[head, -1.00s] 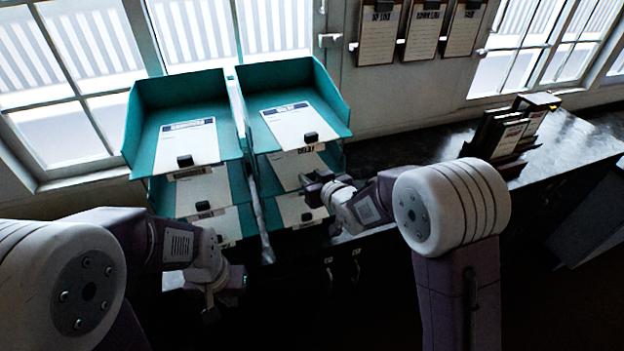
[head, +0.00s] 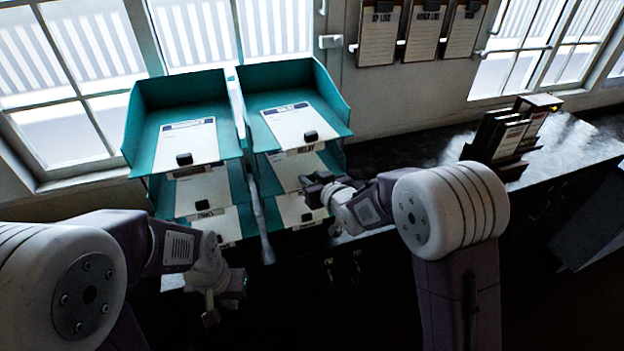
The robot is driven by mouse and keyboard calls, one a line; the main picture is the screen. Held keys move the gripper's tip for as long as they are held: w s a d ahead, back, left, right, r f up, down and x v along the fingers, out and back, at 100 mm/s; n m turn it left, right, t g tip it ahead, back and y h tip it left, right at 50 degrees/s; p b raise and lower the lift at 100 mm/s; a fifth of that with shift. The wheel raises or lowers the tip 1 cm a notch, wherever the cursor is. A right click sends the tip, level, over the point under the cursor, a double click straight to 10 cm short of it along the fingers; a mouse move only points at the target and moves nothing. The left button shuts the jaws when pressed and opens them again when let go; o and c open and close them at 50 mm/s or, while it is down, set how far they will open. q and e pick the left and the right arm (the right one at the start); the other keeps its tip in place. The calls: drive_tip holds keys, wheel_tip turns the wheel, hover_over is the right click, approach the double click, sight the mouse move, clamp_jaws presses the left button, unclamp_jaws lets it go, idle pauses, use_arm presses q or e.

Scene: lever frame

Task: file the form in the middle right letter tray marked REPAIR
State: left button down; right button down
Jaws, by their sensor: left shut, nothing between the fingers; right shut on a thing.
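The letter trays are teal and stand in two stacks, left and right. The middle right tray (head: 334,155) holds a white form (head: 288,170) that lies flat with its far part under the top right tray (head: 338,112). My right gripper (head: 314,187) is at the front edge of this form, shut on it; its dark fingers hide the held spot. No REPAIR label can be read, as the gripper covers the middle tray's front. My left gripper (head: 222,306) is shut and empty, low in front of the left stack (head: 140,150), apart from the trays.
Other trays hold white papers with black blocks on their front edges, such as the top left paper (head: 187,143). A dark rack of folders (head: 510,130) stands on the counter (head: 420,150) at right. Clipboards (head: 424,30) hang on the wall. The counter between trays and rack is clear.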

drive_tip(key=shift+f+b, duration=0.35)
drive_tip(key=shift+b, duration=0.05)
drive_tip(key=c, duration=1)
unclamp_jaws()
drive_tip(key=b+v, duration=0.2)
drive_tip(key=v, duration=0.7)
drive_tip(key=shift+b, duration=0.35)
